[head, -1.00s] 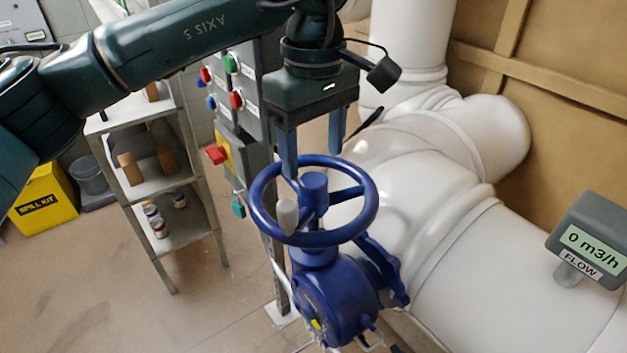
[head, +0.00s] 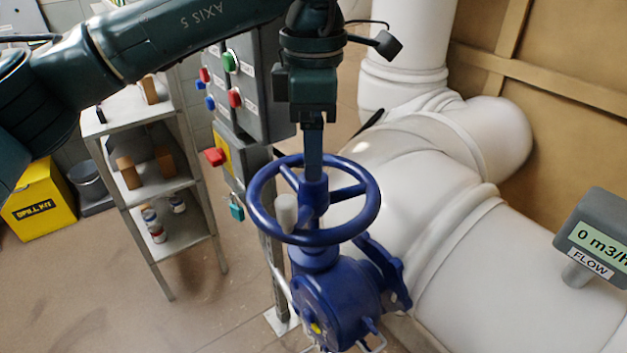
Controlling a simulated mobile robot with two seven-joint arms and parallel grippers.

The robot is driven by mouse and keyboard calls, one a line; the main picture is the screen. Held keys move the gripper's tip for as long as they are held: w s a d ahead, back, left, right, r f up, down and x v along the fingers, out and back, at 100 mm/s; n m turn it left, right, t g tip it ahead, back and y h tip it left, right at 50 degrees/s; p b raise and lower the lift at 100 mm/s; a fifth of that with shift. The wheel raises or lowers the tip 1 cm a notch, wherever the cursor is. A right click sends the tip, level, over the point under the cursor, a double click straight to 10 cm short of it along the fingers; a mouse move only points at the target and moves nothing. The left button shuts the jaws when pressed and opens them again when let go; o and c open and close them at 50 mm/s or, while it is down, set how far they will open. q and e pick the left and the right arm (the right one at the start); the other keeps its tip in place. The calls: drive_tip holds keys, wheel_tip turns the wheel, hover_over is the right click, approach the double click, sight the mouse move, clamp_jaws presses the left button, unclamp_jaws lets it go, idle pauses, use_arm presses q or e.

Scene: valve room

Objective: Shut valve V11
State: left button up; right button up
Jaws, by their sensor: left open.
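A blue valve with a blue handwheel (head: 366,217) stands in the middle of the head view, with its blue gear body (head: 340,300) below the wheel. The wheel has a grey-white knob (head: 286,212) on its left side. No V11 label can be read on it. My left gripper (head: 313,165) points down over the wheel, seen edge-on, its fingers lined up one behind the other. Its tips are by the hub and far rim; I cannot tell whether they touch. It holds nothing that I can see. My right gripper is not in view.
Large white pipes (head: 420,180) fill the right side behind the valve. A flow meter (head: 598,245) reads 0 m3/h. A control box with buttons (head: 262,90) and a post stand behind the wheel at left. A shelf (head: 175,190) and yellow spill kit (head: 42,200) stand further left.

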sight(313, 184)
use_arm(q)
drive_tip(key=shift+f+b, duration=2.2)
drive_tip(key=shift+f, duration=0.85)
drive_tip(key=shift+s+f, duration=0.15)
drive_tip(key=shift+f, duration=0.2)
drive_tip(key=shift+c, duration=1.4)
drive_tip(key=shift+w+r, duration=0.15)
drive_tip(key=shift+w, duration=0.1)
drive_tip(key=c, duration=0.7)
